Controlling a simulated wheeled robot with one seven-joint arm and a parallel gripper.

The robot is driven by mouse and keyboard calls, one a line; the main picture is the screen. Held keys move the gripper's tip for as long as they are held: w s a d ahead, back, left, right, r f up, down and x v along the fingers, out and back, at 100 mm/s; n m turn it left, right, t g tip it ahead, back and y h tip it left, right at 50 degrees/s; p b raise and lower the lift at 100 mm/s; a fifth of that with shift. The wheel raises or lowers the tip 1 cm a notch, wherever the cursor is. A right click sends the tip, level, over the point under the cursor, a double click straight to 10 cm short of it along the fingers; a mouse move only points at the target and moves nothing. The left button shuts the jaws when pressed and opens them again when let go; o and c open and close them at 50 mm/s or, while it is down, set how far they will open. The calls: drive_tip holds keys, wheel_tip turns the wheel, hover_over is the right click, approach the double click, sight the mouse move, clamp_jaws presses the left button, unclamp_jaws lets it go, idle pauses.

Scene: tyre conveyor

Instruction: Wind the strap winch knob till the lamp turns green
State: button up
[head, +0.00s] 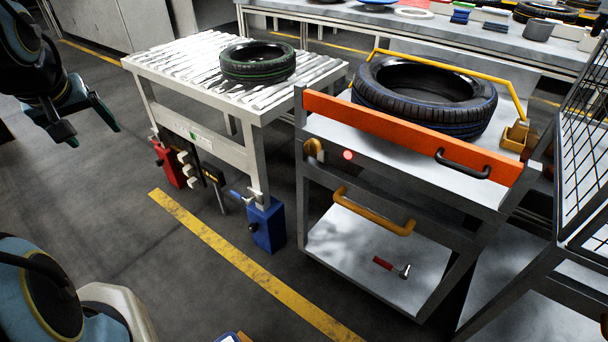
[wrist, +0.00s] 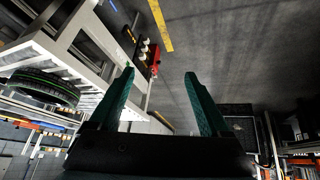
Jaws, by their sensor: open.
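A cart on the right carries a large black tyre (head: 425,95) with a yellow strap (head: 450,68) running behind it. The strap comes down at the right to a yellow block (head: 517,135), which looks like the winch. A round tan knob-like part (head: 314,149) sits on the cart's left front post; I cannot tell which part is the winch knob. A small lamp (head: 348,155) on the cart's front glows red. My gripper (head: 90,128) hangs at the upper left, open and empty, far from the cart. In the wrist view its fingers (wrist: 160,78) are spread over bare floor.
A roller conveyor (head: 165,62) with a smaller tyre (head: 257,64) stands between my gripper and the cart. The cart has an orange front bar (head: 400,132) and a hammer (head: 392,267) on its lower shelf. A mesh cage (head: 585,140) stands at right. Floor at left is clear.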

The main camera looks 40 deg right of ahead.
drive_tip(key=w+d+f+t+h+b, duration=0.2)
drive_tip(key=d+f+t+h+b, duration=0.15)
drive_tip(key=d+f+b, duration=0.6)
drive_tip(key=m+g+h+b, duration=0.5)
drive_tip(key=h+b, duration=0.7)
drive_tip(key=b, duration=1.4)
approach(309, 149)
drive_tip(key=p+x, duration=0.4)
drive_tip(key=p, duration=0.7)
drive_tip(key=shift+d+r, duration=0.1)
drive_tip(key=shift+r, duration=0.05)
drive_tip(key=x, duration=0.1)
drive_tip(key=b+x, duration=0.1)
drive_tip(key=x, duration=0.2)
drive_tip(key=shift+w+d+f+b, duration=0.15)
drive_tip(key=shift+d+f+b, duration=0.1)
drive_tip(key=shift+f+b, duration=0.1)
drive_tip(key=shift+w+d+r, duration=0.1)
drive_tip(key=shift+d, duration=0.35)
